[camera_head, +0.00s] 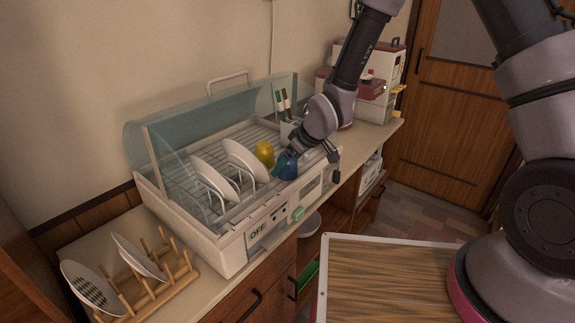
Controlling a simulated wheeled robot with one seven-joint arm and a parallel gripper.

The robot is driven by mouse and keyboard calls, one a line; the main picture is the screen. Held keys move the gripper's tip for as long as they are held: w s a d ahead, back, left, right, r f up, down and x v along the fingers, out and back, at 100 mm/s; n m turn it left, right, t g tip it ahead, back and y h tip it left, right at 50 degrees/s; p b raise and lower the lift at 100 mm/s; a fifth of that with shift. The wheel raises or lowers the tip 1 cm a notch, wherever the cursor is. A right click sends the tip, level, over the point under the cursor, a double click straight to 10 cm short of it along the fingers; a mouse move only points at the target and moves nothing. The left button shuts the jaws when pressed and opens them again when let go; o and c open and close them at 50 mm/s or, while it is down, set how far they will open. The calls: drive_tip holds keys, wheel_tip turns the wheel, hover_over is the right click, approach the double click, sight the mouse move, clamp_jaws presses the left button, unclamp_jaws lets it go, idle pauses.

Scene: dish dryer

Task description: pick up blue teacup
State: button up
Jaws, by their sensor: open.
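The blue teacup (288,171) sits in the front right part of the dish dryer (236,248), partly hidden by my gripper. My gripper (289,161) is open and reaches down from the upper right. Its fingers are at the teacup, over its upper part. I cannot tell whether they touch it or stand around its rim. A small teal patch shows at the teacup's left side; I cannot tell what it belongs to.
A yellow cup (265,152) stands close behind and left of the teacup. White plates (214,178) stand in the dryer's rack further left. A utensil holder (289,129) is behind my gripper. The dryer's clear lid (215,107) is raised. A wooden rack (153,287) with plates is front left.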

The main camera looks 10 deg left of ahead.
drive_tip(key=c, duration=1.4)
